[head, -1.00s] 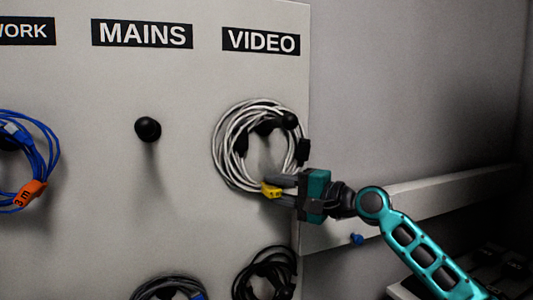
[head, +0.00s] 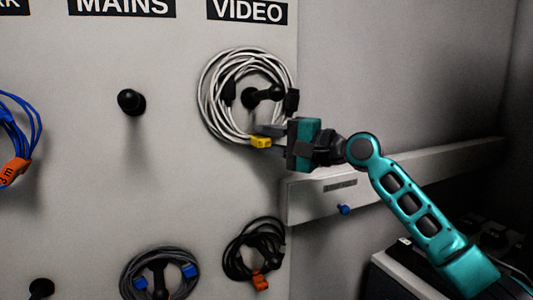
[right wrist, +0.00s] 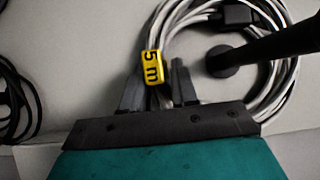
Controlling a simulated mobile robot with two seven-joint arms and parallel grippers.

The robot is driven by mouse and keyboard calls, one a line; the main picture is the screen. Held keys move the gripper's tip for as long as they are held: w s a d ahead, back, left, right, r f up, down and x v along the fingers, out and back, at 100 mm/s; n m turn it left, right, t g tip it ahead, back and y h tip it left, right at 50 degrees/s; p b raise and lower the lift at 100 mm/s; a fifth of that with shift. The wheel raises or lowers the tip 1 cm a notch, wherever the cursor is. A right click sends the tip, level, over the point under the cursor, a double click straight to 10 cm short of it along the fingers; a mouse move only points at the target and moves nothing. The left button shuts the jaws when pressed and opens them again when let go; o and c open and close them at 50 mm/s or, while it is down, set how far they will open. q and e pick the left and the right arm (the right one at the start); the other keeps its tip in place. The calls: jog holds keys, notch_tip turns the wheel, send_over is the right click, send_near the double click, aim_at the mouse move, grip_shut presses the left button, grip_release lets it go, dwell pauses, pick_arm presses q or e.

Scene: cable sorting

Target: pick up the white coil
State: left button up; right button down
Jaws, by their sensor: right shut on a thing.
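The white coil (head: 207,100) is a round loop of pale cable with dark plugs and a yellow tag (head: 261,142). In the head view it is around the black peg (head: 262,96) under the VIDEO label, and the peg shows near the middle of the loop. In the right wrist view the coil (right wrist: 284,85) passes between the fingers (right wrist: 157,90), and the tag (right wrist: 152,67) reads "5 m". My left gripper is not in view.
An empty peg (head: 131,102) stands under the MAINS label. A blue coil (head: 18,130) hangs at the left. A black coil (head: 240,262) and a grey coil (head: 130,276) hang lower down. A ledge (head: 400,170) runs right of the board.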

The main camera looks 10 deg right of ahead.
notch_tip(320, 180, up, 3)
jog(key=shift+f, duration=0.2)
jog(key=s+d+b, duration=0.1)
jog(key=s+d, duration=0.1)
jog(key=s, duration=0.7)
jog(key=s+d+b, duration=0.1)
jog(key=s, duration=0.9)
jog(key=shift+d, duration=0.4)
